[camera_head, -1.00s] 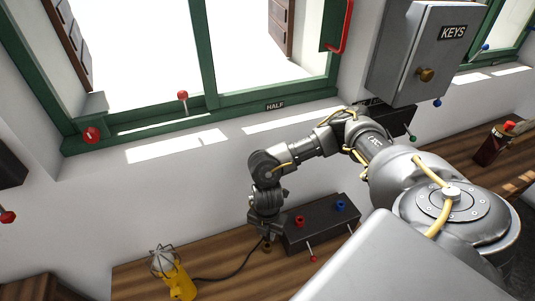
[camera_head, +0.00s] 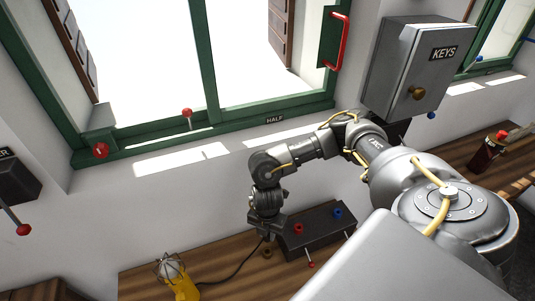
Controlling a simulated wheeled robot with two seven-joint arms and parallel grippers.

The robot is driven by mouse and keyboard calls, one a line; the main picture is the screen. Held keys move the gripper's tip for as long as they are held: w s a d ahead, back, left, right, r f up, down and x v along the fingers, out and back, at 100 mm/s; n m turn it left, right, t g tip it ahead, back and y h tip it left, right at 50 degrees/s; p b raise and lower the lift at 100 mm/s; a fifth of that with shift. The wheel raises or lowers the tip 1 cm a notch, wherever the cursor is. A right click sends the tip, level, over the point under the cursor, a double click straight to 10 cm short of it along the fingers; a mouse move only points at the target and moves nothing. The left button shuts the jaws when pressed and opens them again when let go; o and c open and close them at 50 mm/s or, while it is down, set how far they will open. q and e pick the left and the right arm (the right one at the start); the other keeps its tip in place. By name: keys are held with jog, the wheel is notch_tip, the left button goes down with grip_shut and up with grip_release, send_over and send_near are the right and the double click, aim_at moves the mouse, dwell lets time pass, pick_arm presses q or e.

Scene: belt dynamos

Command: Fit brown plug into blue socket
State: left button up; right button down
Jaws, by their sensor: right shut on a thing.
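A dark box (camera_head: 318,232) on the wooden bench has a red socket (camera_head: 298,229) and a blue socket (camera_head: 337,213) on its top. My right gripper (camera_head: 267,239) points down just left of the box, low over the bench, left of the red socket and apart from the blue one. It is shut on a small brown plug (camera_head: 267,252), mostly hidden by the fingers. A black cable (camera_head: 232,272) runs left from there to a yellow caged lamp (camera_head: 183,285). My left gripper is not in view.
Small levers, one with a red knob (camera_head: 311,265), stick out of the box's front. A grey KEYS cabinet (camera_head: 415,70) hangs on the wall at the upper right. A green window frame (camera_head: 220,120) stands behind. A dark bottle with a red top (camera_head: 487,153) stands at the right.

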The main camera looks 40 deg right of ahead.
jog(key=shift+r, duration=0.1)
jog(key=shift+r+p, duration=0.9)
jog(key=shift+r, duration=1.5)
jog(key=s+d+f+m+b, duration=0.1)
jog(key=s+d+m, duration=0.1)
jog(key=s+d+f+m+b, duration=0.1)
jog(key=s+d+m, duration=0.1)
jog(key=s+d, duration=0.1)
jog(key=s+d+f+m+b, duration=0.1)
jog(key=s+d+f, duration=0.1)
jog(key=shift+s+d+m+b, duration=0.2)
jog(key=shift+d+m+b, duration=0.2)
jog(key=d+r+m+b, duration=0.2)
jog(key=d+r+m, duration=0.1)
jog(key=d, duration=0.6)
jog(key=s+d+r+m+b, duration=0.1)
jog(key=d+r+m+b, duration=0.1)
jog(key=d+r, duration=0.3)
jog(key=d+m, duration=0.1)
jog(key=d, duration=0.3)
jog(key=shift+s+r+b, duration=0.15)
jog(key=shift+s+b, duration=0.15)
jog(key=shift+s+d, duration=0.1)
